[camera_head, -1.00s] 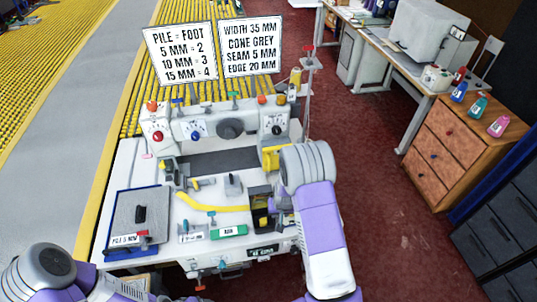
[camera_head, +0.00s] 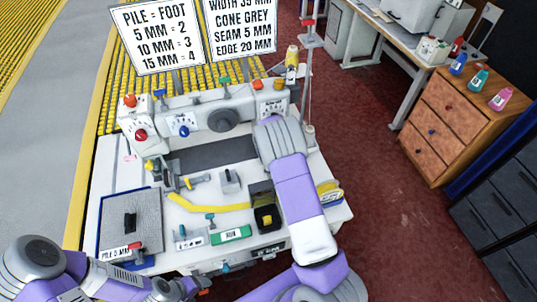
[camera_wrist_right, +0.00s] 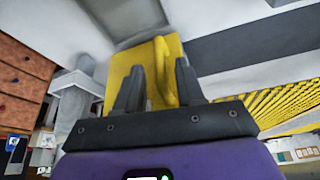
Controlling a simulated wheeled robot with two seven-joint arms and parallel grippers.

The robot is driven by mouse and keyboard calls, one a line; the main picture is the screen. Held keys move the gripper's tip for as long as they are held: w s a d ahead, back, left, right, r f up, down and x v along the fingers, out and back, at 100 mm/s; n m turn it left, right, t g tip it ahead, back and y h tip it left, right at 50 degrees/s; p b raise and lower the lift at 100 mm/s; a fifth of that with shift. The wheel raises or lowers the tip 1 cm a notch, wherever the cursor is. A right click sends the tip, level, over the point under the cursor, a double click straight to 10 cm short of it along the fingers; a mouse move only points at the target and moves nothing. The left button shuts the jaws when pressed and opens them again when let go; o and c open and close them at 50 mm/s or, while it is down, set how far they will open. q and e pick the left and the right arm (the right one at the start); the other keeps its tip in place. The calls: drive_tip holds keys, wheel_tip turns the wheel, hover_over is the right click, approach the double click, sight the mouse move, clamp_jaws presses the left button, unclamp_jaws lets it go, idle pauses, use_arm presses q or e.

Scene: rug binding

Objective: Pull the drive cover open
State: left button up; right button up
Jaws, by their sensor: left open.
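In the right wrist view a yellow cover (camera_wrist_right: 128,72) with a raised yellow handle (camera_wrist_right: 163,72) faces me; I take it to be the drive cover. My right gripper (camera_wrist_right: 160,88) is open, with one dark finger on each side of the handle. A gap shows at the left finger; whether the right finger touches the handle I cannot tell. In the head view my right arm hides this gripper and the cover at the machine's right end. My left gripper (camera_head: 200,288) is low at the table's front edge, away from the cover.
The white machine table (camera_head: 318,218) carries a grey pad (camera_head: 145,215), a yellow strip (camera_head: 205,205), a green block (camera_head: 231,234) and a black-and-yellow box (camera_head: 265,212). Two signs stand behind. A wooden drawer cabinet (camera_head: 450,125) stands right, across clear red floor.

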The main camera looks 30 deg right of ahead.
drive_tip(key=shift+x, duration=0.75)
drive_tip(key=shift+a, duration=0.1)
drive_tip(key=shift+w, duration=0.1)
clamp_jaws()
